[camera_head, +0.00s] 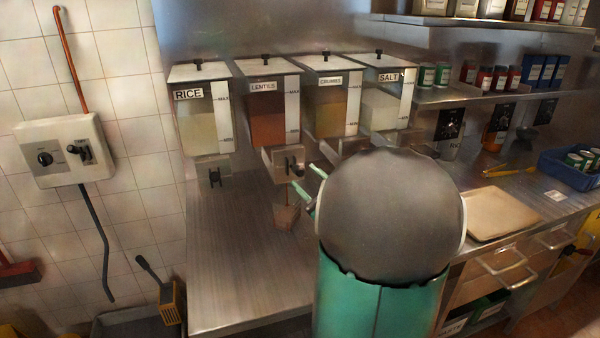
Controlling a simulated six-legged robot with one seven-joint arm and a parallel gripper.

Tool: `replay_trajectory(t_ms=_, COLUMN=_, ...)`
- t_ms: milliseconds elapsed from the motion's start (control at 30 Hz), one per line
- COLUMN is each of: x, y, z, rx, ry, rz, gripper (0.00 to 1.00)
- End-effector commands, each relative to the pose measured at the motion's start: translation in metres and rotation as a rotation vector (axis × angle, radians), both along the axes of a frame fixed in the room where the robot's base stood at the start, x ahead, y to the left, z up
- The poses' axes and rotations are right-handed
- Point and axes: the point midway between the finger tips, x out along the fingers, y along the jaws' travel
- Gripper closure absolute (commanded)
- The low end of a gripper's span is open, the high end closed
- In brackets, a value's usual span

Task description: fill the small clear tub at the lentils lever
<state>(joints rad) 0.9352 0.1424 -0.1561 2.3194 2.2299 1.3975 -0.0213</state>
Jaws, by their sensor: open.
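The lentils dispenser (268,118) is second from the left in the row, with its label on the front and reddish-brown lentils inside. Its dark lever (294,166) is on the metal spout block below it. A small tub (286,216) stands on the steel counter under that spout. It looks brownish, and I cannot tell whether that is its contents or the counter behind it. My gripper (309,184) is open, its green fingers just right of and below the lever and above the tub. Contact with the lever cannot be made out. My arm hides the counter to the right.
The rice (203,120), crumbs (330,110) and salt (385,108) dispensers flank the lentils one. The steel counter (235,255) is clear on the left. A beige board (502,213) and a blue crate (562,168) lie to the right. A shelf of jars (500,78) is above.

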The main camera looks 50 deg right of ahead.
Motion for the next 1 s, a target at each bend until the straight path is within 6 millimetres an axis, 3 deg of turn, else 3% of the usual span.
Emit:
replay_trajectory(t_ms=200, x=-0.048, y=0.007, z=-0.011, rx=0.001, ry=0.0, rz=-0.004, gripper=0.55)
replay_trajectory(t_ms=400, x=-0.081, y=0.012, z=-0.019, rx=0.001, ry=0.0, rz=-0.003, gripper=0.55)
replay_trajectory(t_ms=600, x=-0.091, y=0.014, z=-0.022, rx=0.0, ry=0.001, rz=-0.001, gripper=0.55)
replay_trajectory(t_ms=1000, x=-0.089, y=0.016, z=-0.019, rx=0.001, ry=0.01, rz=-0.003, gripper=0.55)
